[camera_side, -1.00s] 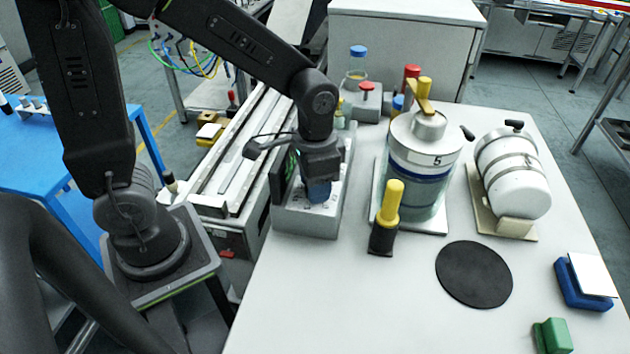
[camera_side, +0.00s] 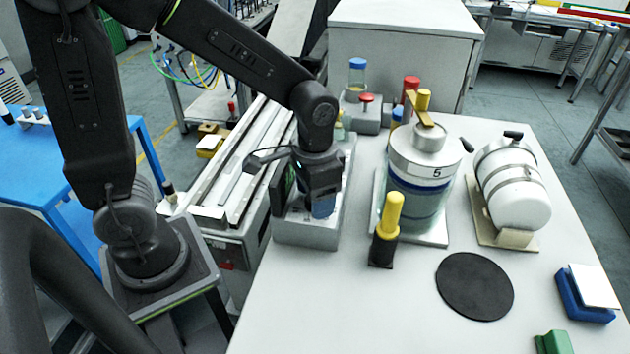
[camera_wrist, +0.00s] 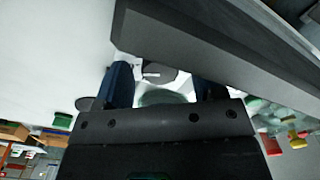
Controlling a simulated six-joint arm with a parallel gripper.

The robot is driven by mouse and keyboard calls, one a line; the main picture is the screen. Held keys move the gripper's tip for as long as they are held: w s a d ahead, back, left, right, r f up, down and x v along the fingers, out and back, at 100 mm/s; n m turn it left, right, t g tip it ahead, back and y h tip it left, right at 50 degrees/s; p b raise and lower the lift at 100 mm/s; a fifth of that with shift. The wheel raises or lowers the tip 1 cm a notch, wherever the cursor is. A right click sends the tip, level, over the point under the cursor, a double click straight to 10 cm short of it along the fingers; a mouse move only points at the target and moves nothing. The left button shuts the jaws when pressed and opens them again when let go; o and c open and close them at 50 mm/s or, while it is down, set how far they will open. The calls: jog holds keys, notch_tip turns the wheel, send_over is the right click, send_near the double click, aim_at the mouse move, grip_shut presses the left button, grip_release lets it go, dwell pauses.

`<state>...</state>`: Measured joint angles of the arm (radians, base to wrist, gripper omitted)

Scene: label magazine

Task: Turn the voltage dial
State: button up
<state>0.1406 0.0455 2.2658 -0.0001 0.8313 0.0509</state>
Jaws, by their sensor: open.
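My gripper (camera_side: 322,207) points down over the grey instrument box (camera_side: 303,235) in the side view. Its body covers most of the box top, so the voltage dial is hidden there. In the wrist view my gripper (camera_wrist: 164,88) is open, with one blue finger on each side of the gap. A dark round dial (camera_wrist: 165,77) with a short white mark shows between and beyond the fingers. I cannot tell whether either finger touches it. The box's dark screen panel stands to the left of the gripper in the side view.
A black disc (camera_side: 475,287) lies flat in front. Bottles and a red-knobbed block (camera_side: 366,113) stand behind.

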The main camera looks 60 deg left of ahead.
notch_tip(320, 180, up, 14)
dwell(0.4)
jog(key=shift+f, duration=0.1)
notch_tip(320, 180, down, 14)
jog(key=m, duration=1.3)
jog(key=shift+d, duration=0.1)
jog(key=shift+c, duration=0.3)
jog(key=c, duration=0.8)
jog(key=n, duration=0.4)
jog(key=shift+c, duration=0.2)
